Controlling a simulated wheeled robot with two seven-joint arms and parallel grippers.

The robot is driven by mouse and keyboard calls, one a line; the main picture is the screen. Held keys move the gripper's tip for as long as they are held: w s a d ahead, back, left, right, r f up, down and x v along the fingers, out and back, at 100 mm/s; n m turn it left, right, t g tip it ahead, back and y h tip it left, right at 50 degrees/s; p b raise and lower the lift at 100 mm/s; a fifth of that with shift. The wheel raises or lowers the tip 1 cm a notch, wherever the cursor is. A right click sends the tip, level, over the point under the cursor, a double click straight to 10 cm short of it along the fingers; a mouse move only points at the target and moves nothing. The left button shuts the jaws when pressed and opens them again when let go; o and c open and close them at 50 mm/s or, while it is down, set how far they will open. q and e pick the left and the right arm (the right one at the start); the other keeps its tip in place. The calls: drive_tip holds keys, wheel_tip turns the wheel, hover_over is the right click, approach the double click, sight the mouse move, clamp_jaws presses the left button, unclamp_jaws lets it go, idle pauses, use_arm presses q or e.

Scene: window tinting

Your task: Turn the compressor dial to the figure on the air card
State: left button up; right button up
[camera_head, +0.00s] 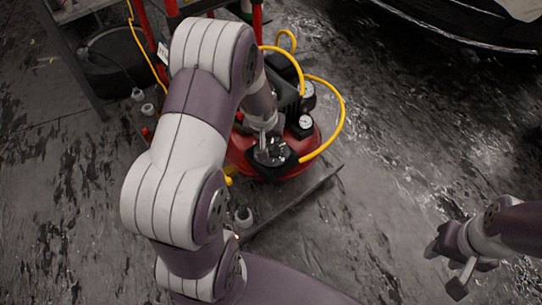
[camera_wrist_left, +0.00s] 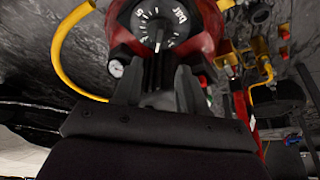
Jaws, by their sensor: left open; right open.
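The red compressor (camera_head: 310,140) sits on a low platform, partly hidden behind my left arm. Its round dial (camera_head: 272,153), dark with pale markings, is on the near side. In the left wrist view the dial (camera_wrist_left: 158,22) shows at the top with a light pointer and figures too small to read surely. My left gripper (camera_head: 266,138) is right at the dial, fingers open. In the left wrist view its fingers (camera_wrist_left: 157,80) stand apart just below the dial; contact is unclear. A small white card (camera_head: 162,53) hangs left of my arm, unreadable. My right gripper (camera_head: 455,265) is open and empty, far right.
A yellow hose (camera_head: 340,110) loops around the compressor's right side. Small gauges (camera_head: 305,122) sit beside the dial. A metal shelf with a black tyre (camera_head: 112,70) stands at back left. A dark car (camera_head: 470,30) is at upper right. Floor between compressor and right gripper is clear.

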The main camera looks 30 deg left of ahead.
sight(272, 144)
use_arm(q)
drive_tip(key=b+x, duration=0.5)
drive_tip(key=x, duration=0.6)
drive_tip(key=shift+w+f, duration=0.1)
drive_tip(key=shift+w, duration=0.2)
clamp_jaws()
